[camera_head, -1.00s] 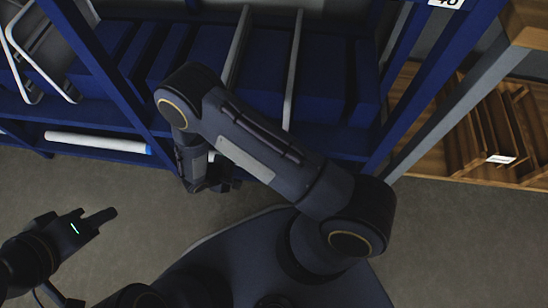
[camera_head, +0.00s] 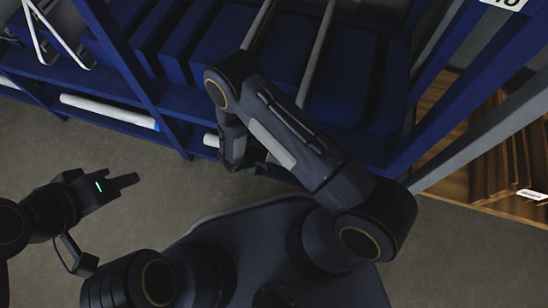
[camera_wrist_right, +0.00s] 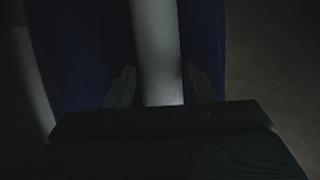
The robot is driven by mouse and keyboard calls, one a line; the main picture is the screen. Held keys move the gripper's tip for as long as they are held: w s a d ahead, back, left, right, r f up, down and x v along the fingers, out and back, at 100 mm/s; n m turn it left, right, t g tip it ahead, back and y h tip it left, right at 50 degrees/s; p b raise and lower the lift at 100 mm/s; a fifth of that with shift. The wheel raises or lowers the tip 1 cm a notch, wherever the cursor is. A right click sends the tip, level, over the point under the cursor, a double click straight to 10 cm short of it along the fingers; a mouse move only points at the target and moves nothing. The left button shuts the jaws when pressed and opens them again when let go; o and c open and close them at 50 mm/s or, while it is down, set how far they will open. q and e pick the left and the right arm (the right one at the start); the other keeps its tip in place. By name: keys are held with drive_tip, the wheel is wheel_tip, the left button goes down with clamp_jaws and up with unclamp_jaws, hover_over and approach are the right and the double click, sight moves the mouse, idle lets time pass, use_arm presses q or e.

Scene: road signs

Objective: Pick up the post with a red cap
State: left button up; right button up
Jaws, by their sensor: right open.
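My right gripper (camera_wrist_right: 159,88) is open in the right wrist view. A pale white post (camera_wrist_right: 156,45) runs between and beyond its fingers, with dark blue surfaces on both sides; the view is very dark. I cannot tell whether the fingers touch it. In the head view my right gripper (camera_head: 240,160) hangs at the front of the low blue shelf, beside a short visible white piece (camera_head: 211,140). No red cap shows in any view. My left gripper (camera_head: 122,184) is over bare floor at the left, with its jaw opening unclear.
A white post with a blue end (camera_head: 108,111) lies on the low shelf at the left. Blue shelving (camera_head: 122,60) holds blue boxes (camera_head: 225,45). A wooden rack (camera_head: 490,160) stands at the right. Grey floor (camera_head: 70,145) at the left is clear.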

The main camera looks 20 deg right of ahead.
drive_tip(key=c, duration=1)
drive_tip(key=shift+r, duration=0.1)
